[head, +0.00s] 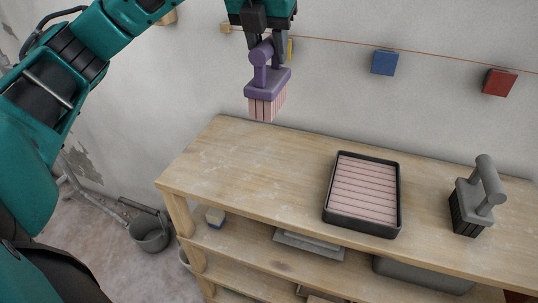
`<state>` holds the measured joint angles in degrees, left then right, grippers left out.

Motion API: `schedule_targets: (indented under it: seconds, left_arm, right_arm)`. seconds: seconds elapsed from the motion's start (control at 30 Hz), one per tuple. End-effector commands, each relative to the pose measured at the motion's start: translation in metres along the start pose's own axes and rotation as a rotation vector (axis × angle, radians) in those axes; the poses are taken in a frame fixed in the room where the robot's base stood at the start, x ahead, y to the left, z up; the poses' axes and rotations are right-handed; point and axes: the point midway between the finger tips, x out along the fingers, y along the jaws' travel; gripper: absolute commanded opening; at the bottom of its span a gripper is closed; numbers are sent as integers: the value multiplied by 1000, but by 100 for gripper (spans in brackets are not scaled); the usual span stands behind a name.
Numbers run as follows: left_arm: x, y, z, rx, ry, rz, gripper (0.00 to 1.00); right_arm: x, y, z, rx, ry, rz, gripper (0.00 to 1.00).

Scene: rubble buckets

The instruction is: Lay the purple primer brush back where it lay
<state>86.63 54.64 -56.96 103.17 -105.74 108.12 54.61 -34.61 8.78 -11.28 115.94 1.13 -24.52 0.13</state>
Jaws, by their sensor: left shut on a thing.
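The purple primer brush (268,85) has a purple handle and block with pale pink bristles pointing down. My left gripper (265,45) is shut on its handle and holds it up in front of the wall, above the far left part of the wooden bench (240,165). The bristles are clear of the bench top. My right gripper is not in view.
A black tray (328,215) with a pink ribbed inside lies on the bench. A grey brush (470,206) stands at its right. The bench's left top is bare. Coloured blocks, blue (384,62) and red (499,82), are along a cord on the wall. A bucket (150,233) is on the floor.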

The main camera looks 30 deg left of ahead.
Motion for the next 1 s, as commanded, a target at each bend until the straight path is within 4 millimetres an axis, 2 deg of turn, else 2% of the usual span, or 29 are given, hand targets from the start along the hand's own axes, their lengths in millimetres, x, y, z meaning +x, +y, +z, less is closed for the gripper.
schedule_targets:
  seconds: [0.1,0.43,0.53,0.77,1.0]
  left_arm:
    - [32,1,-14,2,6,3,0]
    - [109,1,-46,2,4,1,0]
    - [123,0,-52,2,2,0,0]
    - [138,0,-58,1,1,0,0]
    - [167,0,-70,1,2,-1,0]
  right_arm:
    - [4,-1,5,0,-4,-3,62]
    - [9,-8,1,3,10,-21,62]
    - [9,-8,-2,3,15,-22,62]
    - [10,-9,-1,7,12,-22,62]
    - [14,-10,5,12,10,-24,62]
